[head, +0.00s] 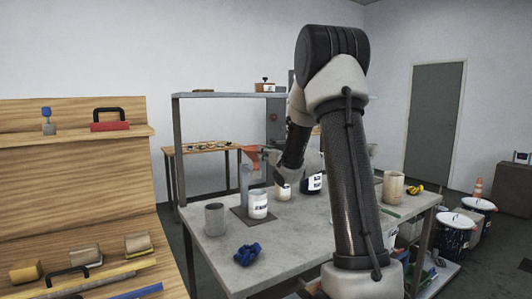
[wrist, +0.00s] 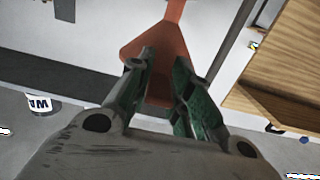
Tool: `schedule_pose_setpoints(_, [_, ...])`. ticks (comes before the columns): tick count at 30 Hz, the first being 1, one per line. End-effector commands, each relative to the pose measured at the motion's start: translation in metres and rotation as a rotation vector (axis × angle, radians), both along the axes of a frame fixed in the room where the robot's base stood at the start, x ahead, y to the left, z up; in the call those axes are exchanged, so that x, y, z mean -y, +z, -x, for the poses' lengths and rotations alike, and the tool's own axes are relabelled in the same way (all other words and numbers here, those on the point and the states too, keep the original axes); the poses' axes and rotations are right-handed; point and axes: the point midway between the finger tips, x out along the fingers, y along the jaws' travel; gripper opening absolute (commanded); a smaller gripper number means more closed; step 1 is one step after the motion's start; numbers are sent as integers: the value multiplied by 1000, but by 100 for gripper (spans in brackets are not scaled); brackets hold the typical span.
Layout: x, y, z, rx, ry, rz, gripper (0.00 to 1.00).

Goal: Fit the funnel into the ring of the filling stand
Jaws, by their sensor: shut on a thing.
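The orange-red funnel (head: 250,154) is in the air above the table, near the top of a grey upright of the filling stand (head: 244,183). My gripper (head: 267,159) comes from the right and is shut on the funnel. In the wrist view the funnel (wrist: 153,38) lies between the fingers of my gripper (wrist: 166,62), its narrow part pointing to the top edge. The stand's ring cannot be made out clearly. Whether the funnel touches the stand cannot be told.
A white labelled jar (head: 258,206) stands on the dark base plate (head: 238,214). A grey cup (head: 215,219) and a blue object (head: 247,254) are on the table (head: 300,238) in front. A beige container (head: 393,187) stands right. A wooden shelf (head: 80,180) is at left.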

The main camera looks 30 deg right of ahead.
Motion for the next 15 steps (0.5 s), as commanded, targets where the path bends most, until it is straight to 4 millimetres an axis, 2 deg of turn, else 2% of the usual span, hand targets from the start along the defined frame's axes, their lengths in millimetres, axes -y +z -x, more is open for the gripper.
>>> schedule_pose_setpoints(15, [0,-13,0,0,0,-1,0])
